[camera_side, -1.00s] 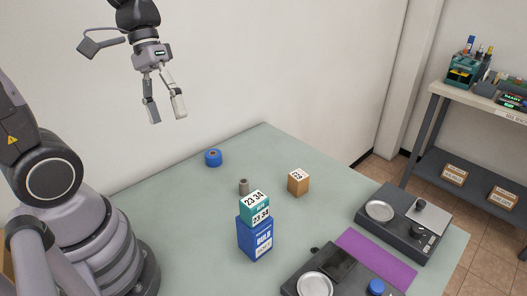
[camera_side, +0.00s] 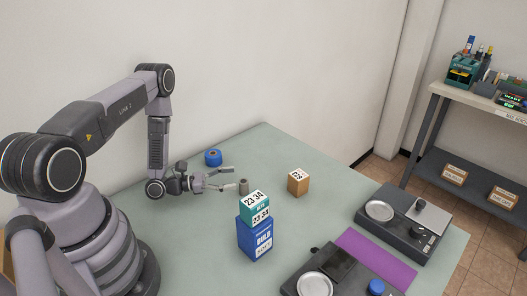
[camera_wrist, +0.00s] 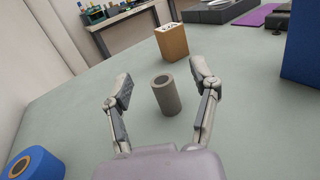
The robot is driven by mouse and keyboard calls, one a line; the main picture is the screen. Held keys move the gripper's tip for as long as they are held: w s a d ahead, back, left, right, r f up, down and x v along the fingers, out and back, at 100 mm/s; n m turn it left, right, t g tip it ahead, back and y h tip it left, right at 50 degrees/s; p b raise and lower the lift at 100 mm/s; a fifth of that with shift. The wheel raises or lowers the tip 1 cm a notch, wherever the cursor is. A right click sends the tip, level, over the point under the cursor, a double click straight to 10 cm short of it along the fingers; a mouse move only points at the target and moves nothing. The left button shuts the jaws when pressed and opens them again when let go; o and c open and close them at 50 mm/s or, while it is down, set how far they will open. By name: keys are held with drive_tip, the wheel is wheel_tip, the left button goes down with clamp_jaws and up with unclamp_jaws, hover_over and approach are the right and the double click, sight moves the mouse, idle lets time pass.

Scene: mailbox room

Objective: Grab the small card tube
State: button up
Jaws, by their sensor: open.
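The small card tube (camera_side: 244,187) is a grey-brown hollow cylinder standing upright on the table. In the wrist view the tube (camera_wrist: 166,95) stands ahead of my gripper (camera_wrist: 162,90), centred between the two spread fingers, with its open top showing. In the side view my gripper (camera_side: 229,179) is low over the table, lying level and pointing right at the tube. It is open and empty. The fingertips are close to the tube, but I cannot tell whether they reach past its near side. Neither finger appears to touch it.
A teal box (camera_side: 254,207) sits on a blue box (camera_side: 255,240) in front of the tube. A brown box (camera_side: 298,182) stands beyond it. Scales (camera_side: 405,222) and a purple mat (camera_side: 376,258) are at right. Table (camera_side: 185,240) is clear at front left.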

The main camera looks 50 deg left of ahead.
sight(243, 182)
drive_tip(key=f, duration=0.1)
drive_tip(key=n+y, duration=0.1)
drive_tip(key=f, duration=0.1)
drive_tip(key=shift+s+a+f+y, duration=0.3)
drive_tip(key=shift+x, duration=2.35)
drive_tip(key=shift+r, duration=0.1)
drive_tip(key=c, duration=0.9)
